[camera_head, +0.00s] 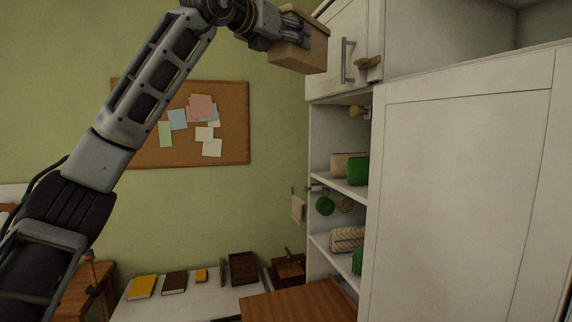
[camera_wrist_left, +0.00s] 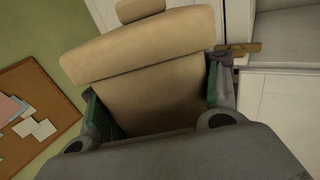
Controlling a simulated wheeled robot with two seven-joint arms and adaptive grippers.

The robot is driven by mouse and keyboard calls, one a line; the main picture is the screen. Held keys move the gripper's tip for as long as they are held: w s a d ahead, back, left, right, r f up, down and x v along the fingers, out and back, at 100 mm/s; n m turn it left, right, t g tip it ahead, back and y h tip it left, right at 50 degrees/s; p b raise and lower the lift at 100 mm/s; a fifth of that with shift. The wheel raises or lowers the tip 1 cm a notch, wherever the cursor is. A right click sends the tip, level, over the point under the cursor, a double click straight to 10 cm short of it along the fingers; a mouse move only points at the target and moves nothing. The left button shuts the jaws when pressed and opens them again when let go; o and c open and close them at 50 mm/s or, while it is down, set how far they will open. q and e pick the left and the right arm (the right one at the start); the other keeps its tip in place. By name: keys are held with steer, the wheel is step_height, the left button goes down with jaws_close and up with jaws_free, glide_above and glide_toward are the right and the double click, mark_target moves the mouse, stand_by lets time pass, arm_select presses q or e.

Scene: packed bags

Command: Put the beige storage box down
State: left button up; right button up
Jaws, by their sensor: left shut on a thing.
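The beige storage box (camera_head: 300,53) is held up high at the top of the head view, in front of the upper white cabinet door. My left gripper (camera_head: 294,38) is shut on it, with the arm reaching up from the lower left. In the left wrist view the beige box (camera_wrist_left: 140,45) fills the upper middle, with a rounded knob on top. The left gripper's fingers (camera_wrist_left: 158,100) lie on both sides of it there. The box is tilted in the head view and nothing visible supports it from below. My right gripper is not in view.
A white cabinet (camera_head: 465,180) fills the right side, with open shelves (camera_head: 340,190) holding beige and green things. A handled door (camera_head: 335,45) is close to the box. A corkboard (camera_head: 235,125) hangs on the green wall. Below, a white table (camera_head: 190,305) carries books and brown boxes.

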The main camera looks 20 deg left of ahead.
arm_select(q)
steer(key=w+f+m+g+h+b, duration=0.1)
steer(key=w+f+b, duration=0.3)
steer(key=f, duration=1)
steer(key=w+f+h+b, duration=0.1)
steer(key=w+f+b, duration=0.25)
steer(key=f, duration=0.95)
steer(key=w+f+m+g+h+b, duration=0.1)
steer(key=w+f+b, duration=0.3)
steer(key=f, duration=1)
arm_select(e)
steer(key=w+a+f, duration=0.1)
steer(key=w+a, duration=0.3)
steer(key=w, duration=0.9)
arm_select(q)
steer(key=s+a+f+b, duration=0.2)
steer(key=f+b, duration=0.4)
steer(key=f, duration=1.4)
steer(key=s+a+f+b, duration=0.1)
steer(key=f+b, duration=0.6)
steer(key=f, duration=1.3)
steer(key=shift+v, duration=0.95)
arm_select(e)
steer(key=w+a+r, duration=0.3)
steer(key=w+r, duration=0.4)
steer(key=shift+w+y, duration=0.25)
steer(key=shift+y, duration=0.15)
